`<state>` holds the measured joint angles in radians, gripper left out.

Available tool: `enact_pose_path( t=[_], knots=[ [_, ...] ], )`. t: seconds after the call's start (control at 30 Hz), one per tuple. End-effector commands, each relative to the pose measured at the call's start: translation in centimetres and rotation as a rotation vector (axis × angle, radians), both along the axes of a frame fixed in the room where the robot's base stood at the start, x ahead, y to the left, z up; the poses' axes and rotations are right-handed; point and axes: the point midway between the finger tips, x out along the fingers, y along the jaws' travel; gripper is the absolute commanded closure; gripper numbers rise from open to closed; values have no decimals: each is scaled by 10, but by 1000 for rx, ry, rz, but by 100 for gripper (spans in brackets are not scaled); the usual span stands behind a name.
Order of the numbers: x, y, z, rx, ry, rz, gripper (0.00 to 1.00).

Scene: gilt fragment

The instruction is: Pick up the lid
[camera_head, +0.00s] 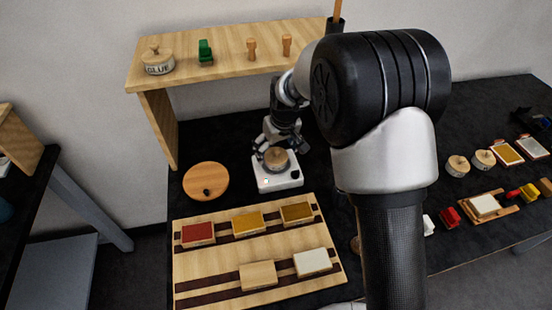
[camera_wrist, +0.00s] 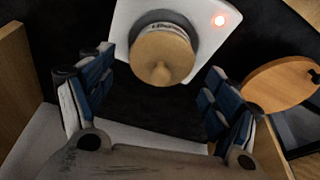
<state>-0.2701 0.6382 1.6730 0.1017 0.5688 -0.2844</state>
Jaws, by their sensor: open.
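A round wooden lid with a knob (camera_wrist: 163,57) sits on a small pot with a pale printed label (camera_wrist: 168,27). In the head view the lid (camera_head: 275,155) is partly behind my gripper. The pot stands on a white hot plate (camera_head: 268,184), whose small red light shows in the wrist view. My gripper (camera_head: 270,142) is just above and behind the pot. In the wrist view its fingers (camera_wrist: 157,100) are wide apart and empty, with the lid beyond them. I cannot see any finger touching the lid.
A round wooden disc (camera_head: 206,181) with a small dark piece on it lies left of the hot plate. A wooden shelf (camera_head: 225,58) behind carries a glue pot (camera_head: 158,62) and small tools. A wooden rack (camera_head: 225,262) with coloured blocks lies in front.

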Motion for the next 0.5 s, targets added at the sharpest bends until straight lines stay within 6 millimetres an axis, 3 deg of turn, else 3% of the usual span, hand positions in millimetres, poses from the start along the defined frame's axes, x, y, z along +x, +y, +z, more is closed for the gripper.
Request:
enact_pose_path(
  t=[0.07,0.27,0.5],
  knots=[
    [2,1,-9,1,-2,0,18],
    [3,1,-8,1,-2,0,18],
    [2,1,-8,1,-2,0,33]
  ],
)
